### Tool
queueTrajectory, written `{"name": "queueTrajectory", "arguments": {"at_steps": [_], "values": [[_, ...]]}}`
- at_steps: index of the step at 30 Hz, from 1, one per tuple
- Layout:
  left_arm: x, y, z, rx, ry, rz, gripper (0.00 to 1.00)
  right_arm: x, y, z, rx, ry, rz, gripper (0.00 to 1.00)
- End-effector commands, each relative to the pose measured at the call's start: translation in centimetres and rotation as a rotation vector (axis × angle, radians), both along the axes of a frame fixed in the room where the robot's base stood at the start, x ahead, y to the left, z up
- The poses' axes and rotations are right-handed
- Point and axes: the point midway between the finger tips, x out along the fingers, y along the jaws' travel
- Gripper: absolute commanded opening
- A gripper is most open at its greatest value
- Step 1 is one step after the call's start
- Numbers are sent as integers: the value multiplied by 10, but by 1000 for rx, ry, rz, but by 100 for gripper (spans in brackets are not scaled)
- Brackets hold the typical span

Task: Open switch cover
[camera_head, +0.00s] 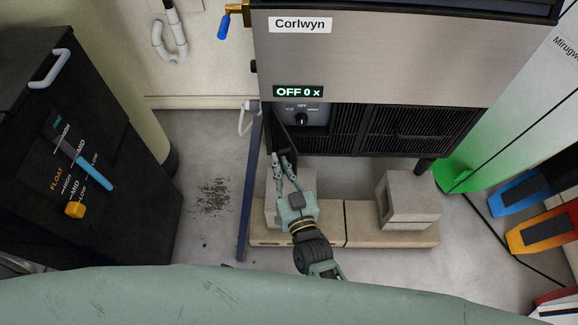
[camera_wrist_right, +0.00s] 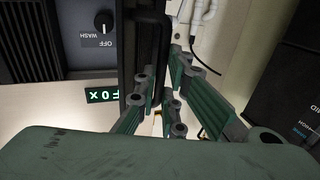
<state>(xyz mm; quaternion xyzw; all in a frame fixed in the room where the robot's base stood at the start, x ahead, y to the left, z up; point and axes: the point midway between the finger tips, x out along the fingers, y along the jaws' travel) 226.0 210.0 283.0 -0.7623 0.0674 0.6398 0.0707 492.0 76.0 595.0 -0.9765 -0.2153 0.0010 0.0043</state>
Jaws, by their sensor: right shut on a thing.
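The ice maker (camera_head: 380,55) is a steel-fronted machine labelled Corlwyn, with a lit display (camera_head: 298,92) reading "OFF 0 x". Below it, the grey switch panel with its black knob (camera_head: 302,118) is uncovered. The black switch cover (camera_head: 283,128) stands out from the panel's left side, swung open. My right gripper (camera_head: 283,165) reaches up to the cover's lower end and is shut on it. In the wrist view the cover (camera_wrist_right: 151,50) shows nearly edge-on, with the fingers (camera_wrist_right: 158,92) at its edge; the exact contact is partly hidden. My left gripper is out of view.
Black vent grilles (camera_head: 420,128) lie right of the panel. Concrete blocks (camera_head: 408,200) stand below the machine. A dark blue upright board (camera_head: 249,190) is close left of my right gripper. A black cabinet (camera_head: 70,150) stands at far left, with open floor between.

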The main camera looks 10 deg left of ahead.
Motion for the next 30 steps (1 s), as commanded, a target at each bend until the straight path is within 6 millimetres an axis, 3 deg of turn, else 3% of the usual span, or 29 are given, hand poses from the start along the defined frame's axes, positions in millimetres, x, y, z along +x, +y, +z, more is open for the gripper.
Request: {"name": "queueTrajectory", "arguments": {"at_steps": [15, 16, 21, 30], "values": [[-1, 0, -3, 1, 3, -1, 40, 2, 3, 2, -2, -7, 6, 0], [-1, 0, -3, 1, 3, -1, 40, 2, 3, 2, -2, -7, 6, 10], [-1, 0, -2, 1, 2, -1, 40, 1, 3, 2, -1, -4, 6, 24], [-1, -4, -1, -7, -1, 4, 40, -1, 2, 0, 0, -1, 6, 24]]}}
